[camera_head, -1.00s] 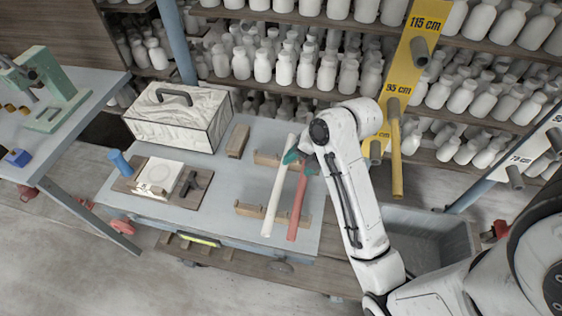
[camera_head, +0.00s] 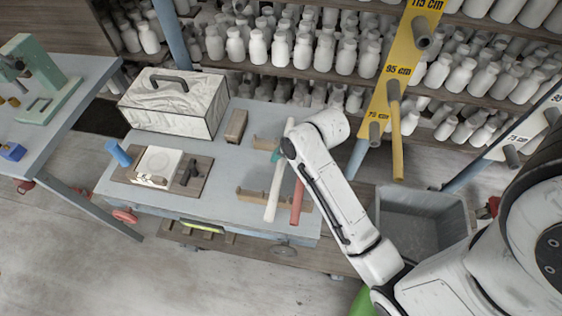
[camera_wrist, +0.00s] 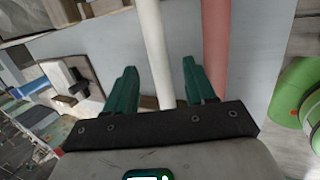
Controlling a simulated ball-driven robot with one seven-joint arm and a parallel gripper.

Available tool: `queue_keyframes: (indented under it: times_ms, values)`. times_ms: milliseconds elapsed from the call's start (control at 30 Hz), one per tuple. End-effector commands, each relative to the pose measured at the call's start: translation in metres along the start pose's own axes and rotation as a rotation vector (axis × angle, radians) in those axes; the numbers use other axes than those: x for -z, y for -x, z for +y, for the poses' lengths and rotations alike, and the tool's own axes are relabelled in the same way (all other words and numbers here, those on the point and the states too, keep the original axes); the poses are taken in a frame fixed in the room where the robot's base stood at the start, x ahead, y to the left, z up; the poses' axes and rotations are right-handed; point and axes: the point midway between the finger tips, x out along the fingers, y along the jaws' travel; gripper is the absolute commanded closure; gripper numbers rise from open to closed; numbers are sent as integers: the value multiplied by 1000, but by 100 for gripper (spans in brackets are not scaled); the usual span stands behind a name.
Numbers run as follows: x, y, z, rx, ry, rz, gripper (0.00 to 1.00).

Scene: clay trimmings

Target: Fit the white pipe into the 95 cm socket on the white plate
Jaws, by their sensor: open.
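The white pipe (camera_head: 275,190) lies across two wooden rests on the grey-blue table, left of the red pipe (camera_head: 297,203). My gripper (camera_head: 279,150) is above the white pipe's middle. In the wrist view, the open teal fingers (camera_wrist: 160,88) stand either side of the white pipe (camera_wrist: 155,45); contact cannot be told. The right finger is close to the red pipe (camera_wrist: 216,45). The white plate (camera_head: 534,128) stands at the right edge, with a 75 cm socket (camera_head: 511,155) and another socket above it. Its upper part is out of view or behind my arm.
A yellow plate (camera_head: 405,62) holds a yellow pipe (camera_head: 396,135) in its 95 cm socket. A grey bin (camera_head: 425,205) stands below. A marbled box (camera_head: 175,105) and a tool board (camera_head: 150,182) occupy the table's left. Bottle shelves line the back.

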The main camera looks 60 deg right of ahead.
Motion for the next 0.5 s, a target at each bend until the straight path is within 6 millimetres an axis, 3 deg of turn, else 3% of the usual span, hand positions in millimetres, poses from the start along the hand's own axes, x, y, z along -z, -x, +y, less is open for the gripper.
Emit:
queue_keyframes:
  times_ms: [133,367,500]
  values:
    - [0,-14,0,0,1,0,45]
    - [0,-16,0,-1,1,-1,45]
    - [0,-15,0,-1,1,-1,56]
